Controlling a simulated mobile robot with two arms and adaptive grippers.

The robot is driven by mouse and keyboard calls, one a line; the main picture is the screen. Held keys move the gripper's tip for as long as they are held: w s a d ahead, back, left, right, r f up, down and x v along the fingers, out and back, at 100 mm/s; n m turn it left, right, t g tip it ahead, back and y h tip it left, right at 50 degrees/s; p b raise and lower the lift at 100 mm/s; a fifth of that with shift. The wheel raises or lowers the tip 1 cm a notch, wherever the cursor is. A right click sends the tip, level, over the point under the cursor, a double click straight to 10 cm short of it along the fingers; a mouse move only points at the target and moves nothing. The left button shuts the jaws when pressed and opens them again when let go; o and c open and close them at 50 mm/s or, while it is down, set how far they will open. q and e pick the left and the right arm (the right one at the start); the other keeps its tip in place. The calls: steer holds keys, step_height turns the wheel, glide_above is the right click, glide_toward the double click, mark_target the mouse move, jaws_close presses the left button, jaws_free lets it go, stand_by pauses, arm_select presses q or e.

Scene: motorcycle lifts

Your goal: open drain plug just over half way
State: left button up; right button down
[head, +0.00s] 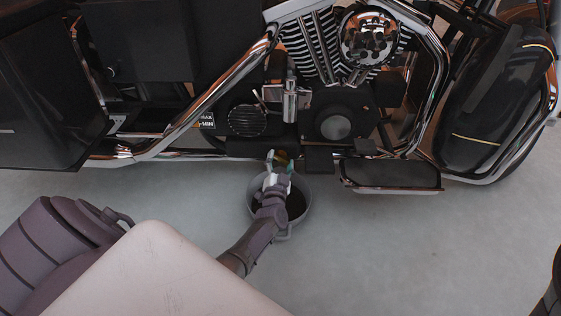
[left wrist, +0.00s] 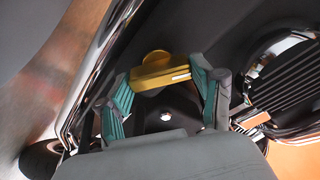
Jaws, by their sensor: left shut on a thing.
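The drain plug (left wrist: 155,62) is a gold-yellow piece with a rounded knob and a bar-like handle, seen under the dark motorcycle underside in the left wrist view. My left gripper (left wrist: 162,77) has its two teal-padded fingers on either end of the bar and is shut on it. In the head view my left gripper (head: 280,162) reaches up to the lower edge of the motorcycle, above a round grey drain pan (head: 304,213). The plug is mostly hidden there by the fingers and the frame. The plug's angle is hard to judge. My right gripper is not in view.
The motorcycle's chrome pipe (head: 205,101), engine (head: 310,45) and black footboard (head: 391,176) are close around the left gripper. The pan, dark inside, stands on the grey floor (head: 400,255). The floor to the right of the pan is clear.

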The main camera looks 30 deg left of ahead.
arm_select(q)
steer(key=n+y, duration=0.1)
steer(key=n, duration=0.4)
steer(key=shift+n+g+y, duration=0.4)
steer(key=shift+n, duration=2.1)
steer(key=o, duration=1.1)
steer(key=shift+o, duration=0.2)
